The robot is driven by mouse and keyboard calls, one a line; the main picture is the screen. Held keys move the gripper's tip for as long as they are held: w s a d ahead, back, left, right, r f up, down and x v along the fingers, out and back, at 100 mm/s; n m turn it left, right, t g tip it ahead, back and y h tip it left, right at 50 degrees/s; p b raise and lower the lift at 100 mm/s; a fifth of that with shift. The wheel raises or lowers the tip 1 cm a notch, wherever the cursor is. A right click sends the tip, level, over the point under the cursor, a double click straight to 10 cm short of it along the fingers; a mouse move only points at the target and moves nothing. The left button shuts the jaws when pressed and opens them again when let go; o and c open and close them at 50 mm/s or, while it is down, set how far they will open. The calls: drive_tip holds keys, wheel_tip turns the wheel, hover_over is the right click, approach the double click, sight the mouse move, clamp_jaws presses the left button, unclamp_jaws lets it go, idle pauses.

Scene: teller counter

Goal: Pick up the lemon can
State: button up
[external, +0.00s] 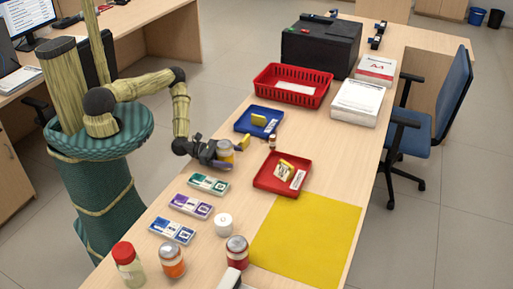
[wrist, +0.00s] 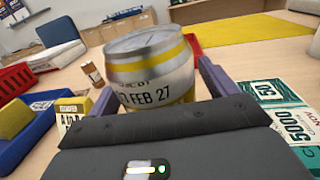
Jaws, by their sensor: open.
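The lemon can (external: 226,148), silver with a yellow band, stands upright on the counter in the external view. In the wrist view the can (wrist: 150,68) is large and close, with "FEB 27" print on its side. My gripper (external: 224,158) is low at the can, its fingers on either side of it. In the wrist view my gripper (wrist: 158,90) is open around the can. The can's lower part is hidden behind the gripper body.
A blue tray (external: 243,128), a red tray (external: 262,186) and a small brown bottle (external: 272,142) are near the can. Banknote stacks (external: 208,184) lie in front. An orange can (external: 172,262) and another can (external: 237,252) stand farther off. A yellow mat (external: 305,245) is clear.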

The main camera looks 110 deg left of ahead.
sight(229, 144)
idle(0.3)
drive_tip(key=c, duration=1.3)
drive_tip(key=shift+r, duration=0.1)
wheel_tip(229, 144, up, 10)
drive_tip(key=shift+f, duration=0.1)
